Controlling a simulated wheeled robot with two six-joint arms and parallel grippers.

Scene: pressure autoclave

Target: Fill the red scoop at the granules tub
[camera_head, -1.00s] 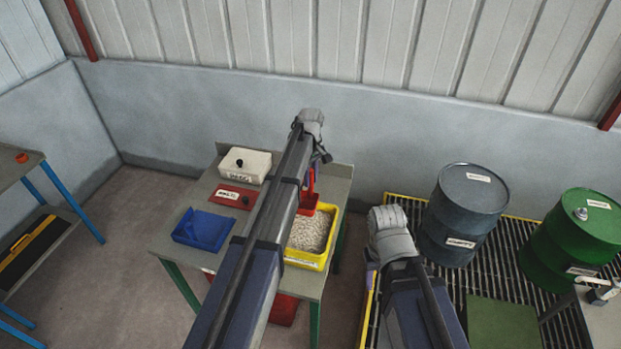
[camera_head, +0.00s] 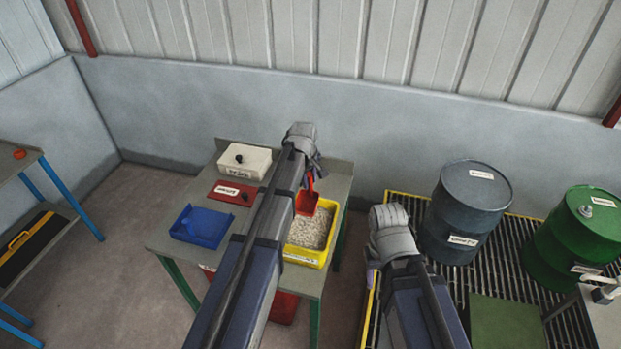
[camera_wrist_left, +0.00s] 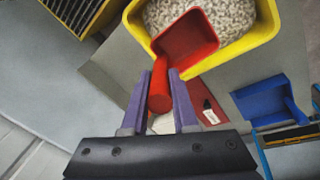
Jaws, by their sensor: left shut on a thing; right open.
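The red scoop (camera_head: 307,203) is held by its handle in my left gripper (camera_head: 316,168). In the left wrist view the purple fingers (camera_wrist_left: 158,82) are shut on the handle, and the scoop's red bowl (camera_wrist_left: 186,42) reaches over the rim of the yellow granules tub (camera_wrist_left: 262,28). The bowl's visible inside is bare red. Pale granules (camera_wrist_left: 225,18) lie in the tub beyond it; I cannot tell whether the bowl touches them. In the head view the tub (camera_head: 308,257) is partly hidden by my left arm. My right gripper (camera_head: 371,278) is open, right of the table, mostly hidden by its wrist.
A grey drum (camera_head: 465,215) and a green drum (camera_head: 572,240) stand on a grating to the right.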

